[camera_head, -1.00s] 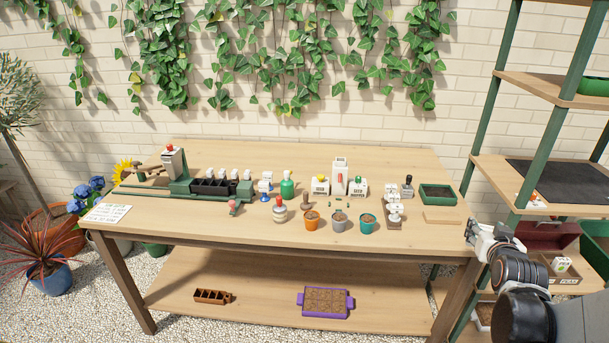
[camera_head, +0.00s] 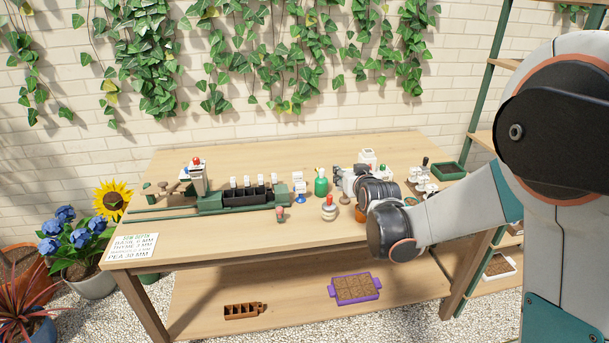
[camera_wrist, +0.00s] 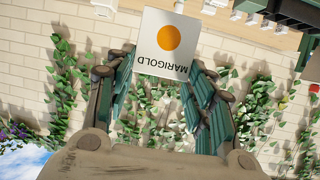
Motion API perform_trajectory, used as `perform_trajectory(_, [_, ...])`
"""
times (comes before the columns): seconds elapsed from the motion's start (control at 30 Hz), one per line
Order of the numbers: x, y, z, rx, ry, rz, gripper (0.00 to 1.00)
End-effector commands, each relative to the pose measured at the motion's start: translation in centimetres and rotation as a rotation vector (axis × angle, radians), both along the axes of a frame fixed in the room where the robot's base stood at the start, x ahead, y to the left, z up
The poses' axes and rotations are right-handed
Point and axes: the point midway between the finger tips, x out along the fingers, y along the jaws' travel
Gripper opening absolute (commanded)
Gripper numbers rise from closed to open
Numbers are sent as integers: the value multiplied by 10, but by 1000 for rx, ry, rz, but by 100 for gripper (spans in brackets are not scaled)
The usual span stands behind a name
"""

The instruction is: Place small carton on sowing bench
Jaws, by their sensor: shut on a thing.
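A small white carton (camera_wrist: 163,67) marked MARIGOLD, with an orange dot, shows between my fingers in the wrist view. My gripper (camera_wrist: 160,80) is shut on it. In the head view my gripper (camera_head: 338,174) is over the right-middle part of the wooden sowing bench (camera_head: 290,150), among the items there. The carton cannot be made out in the head view. I cannot tell there whether it touches the bench top. In the wrist view the bench edge (camera_wrist: 225,25) is at the top, beyond the carton.
A white box (camera_head: 367,157) stands behind my gripper. A green bottle (camera_head: 321,183) and a red-topped jar (camera_head: 329,208) stand to its left, and a green tray (camera_head: 447,171) to its right. My arm hides some pots.

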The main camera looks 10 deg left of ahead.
Motion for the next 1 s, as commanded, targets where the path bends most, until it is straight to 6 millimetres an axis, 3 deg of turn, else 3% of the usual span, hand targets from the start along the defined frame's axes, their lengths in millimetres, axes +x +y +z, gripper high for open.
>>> perform_trajectory(0.1, [7, 33, 13, 0, 0, 43, 26])
perform_trajectory(0.27, [11, 48, 8, 0, 0, 63, 26])
perform_trajectory(0.8, [11, 48, -118, 0, 0, 62, 26])
perform_trajectory(1.0, [11, 48, -139, -1, -1, 62, 26])
